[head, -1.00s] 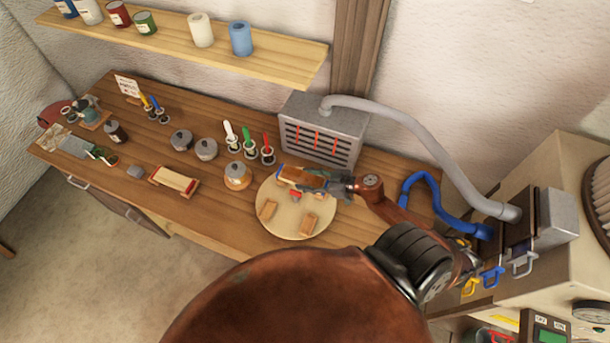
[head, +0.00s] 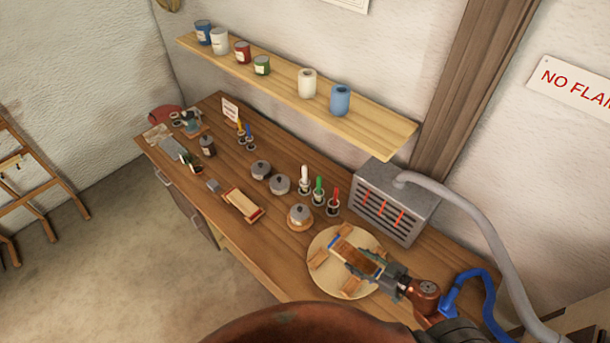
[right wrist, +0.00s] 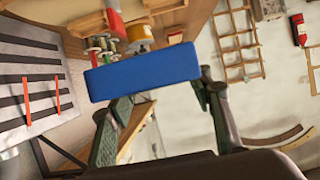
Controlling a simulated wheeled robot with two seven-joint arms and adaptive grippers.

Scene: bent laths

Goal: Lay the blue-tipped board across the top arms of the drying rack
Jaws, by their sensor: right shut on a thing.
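The blue-tipped board (head: 354,253) is a short brown board with a blue end. My right gripper (head: 376,270) is shut on it, over the round pale turntable (head: 325,284) on the bench. The height of the board above the turntable is hard to tell. In the right wrist view the board's blue end (right wrist: 143,72) shows large, with dark fingers either side of the board. The drying rack, a wooden frame with arms (head: 32,180), stands on the floor at the far left; a ladder-like wooden frame, seemingly it, shows in the right wrist view (right wrist: 240,45). My left gripper is out of view.
The bench (head: 290,262) holds brushes, lidded pots (head: 280,185) and a small wooden block with red ends (head: 243,205). A grey slatted heater box (head: 390,205) with a hose stands close behind the turntable. The floor (head: 110,240) between bench and rack looks clear.

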